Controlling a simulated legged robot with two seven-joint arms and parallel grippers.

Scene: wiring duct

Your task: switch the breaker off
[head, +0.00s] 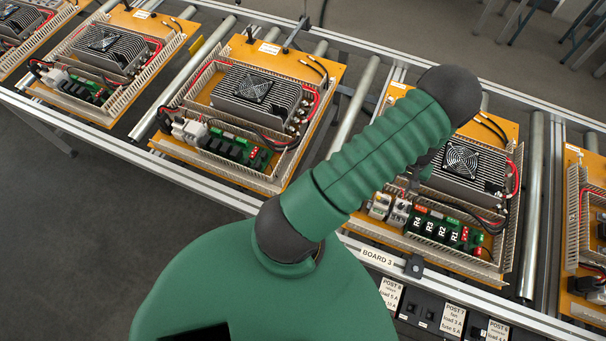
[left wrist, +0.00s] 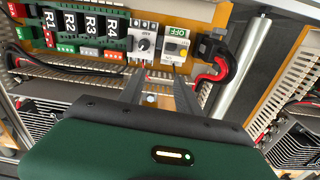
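The breaker (left wrist: 175,44) is a light grey module on board 3, with a green label that appears to read OFF. In the head view the breaker (head: 380,204) is at the left end of the module row. A grey module with a round knob (left wrist: 143,44) sits beside it. My left gripper (left wrist: 162,74) is open and empty, its dark fingers apart. Its tips appear just below the breaker and knob module in the wrist view; contact cannot be told. In the head view my forearm mostly hides this gripper (head: 414,185). My right gripper is not in view.
Thick red and black cables (left wrist: 210,72) pass close to the breaker. Slotted ducts (left wrist: 75,73) border the board, and similar boards (head: 250,95) line the conveyor.

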